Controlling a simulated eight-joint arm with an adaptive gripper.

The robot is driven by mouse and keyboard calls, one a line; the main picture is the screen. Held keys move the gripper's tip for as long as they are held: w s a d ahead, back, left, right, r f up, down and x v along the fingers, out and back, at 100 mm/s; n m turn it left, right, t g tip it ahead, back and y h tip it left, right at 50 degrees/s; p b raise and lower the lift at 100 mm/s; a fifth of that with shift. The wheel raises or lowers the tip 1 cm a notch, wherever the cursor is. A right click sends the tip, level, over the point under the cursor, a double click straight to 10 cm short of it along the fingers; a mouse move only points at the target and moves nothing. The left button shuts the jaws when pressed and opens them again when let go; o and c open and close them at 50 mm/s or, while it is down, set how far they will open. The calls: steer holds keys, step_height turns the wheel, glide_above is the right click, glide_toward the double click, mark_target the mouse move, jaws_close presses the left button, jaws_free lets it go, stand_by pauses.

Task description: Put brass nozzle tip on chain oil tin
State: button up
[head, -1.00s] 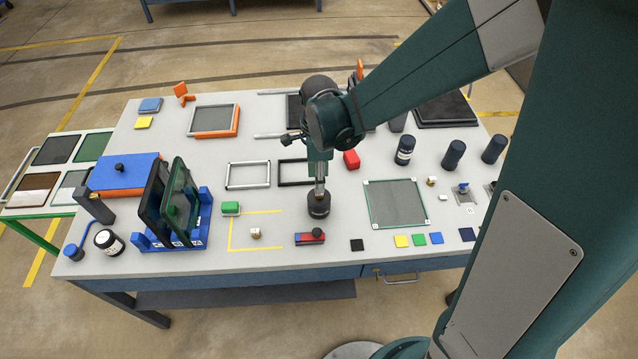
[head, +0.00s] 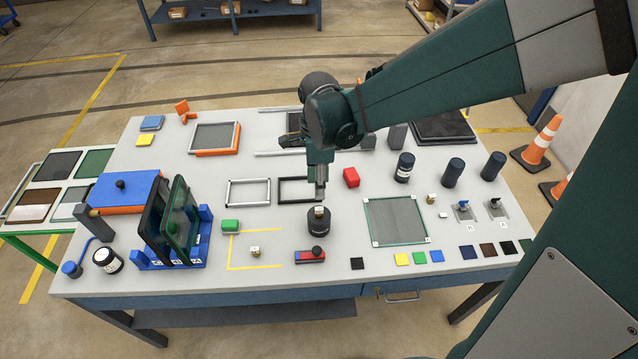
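The chain oil tin, which I take to be the squat black round container (head: 319,224), stands upright near the middle of the table. A small brass-coloured piece, seemingly the brass nozzle tip (head: 319,211), sits on top of the tin, roughly centred. My gripper (head: 320,193) points down just above the brass piece, with a small gap seemingly between them. The fingers are seen edge-on and too small to tell whether they are open. Similar small pale-and-brass pieces lie on the table inside the yellow corner marks (head: 254,251) and right of the mesh panel (head: 431,198).
A green block (head: 230,227) and blue rack (head: 178,250) are left. A red block (head: 351,177) and framed mesh panel (head: 397,220) are right. Dark cylinders (head: 452,172) stand farther right.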

stand_by(0.5)
steer(key=s+d+r+n+t, duration=0.7)
steer(key=s+d+r+n, duration=0.8)
steer(key=d+n, duration=0.2)
steer(key=shift+s+r+n, duration=0.15)
steer(key=shift+n, duration=0.35)
stand_by(0.5)
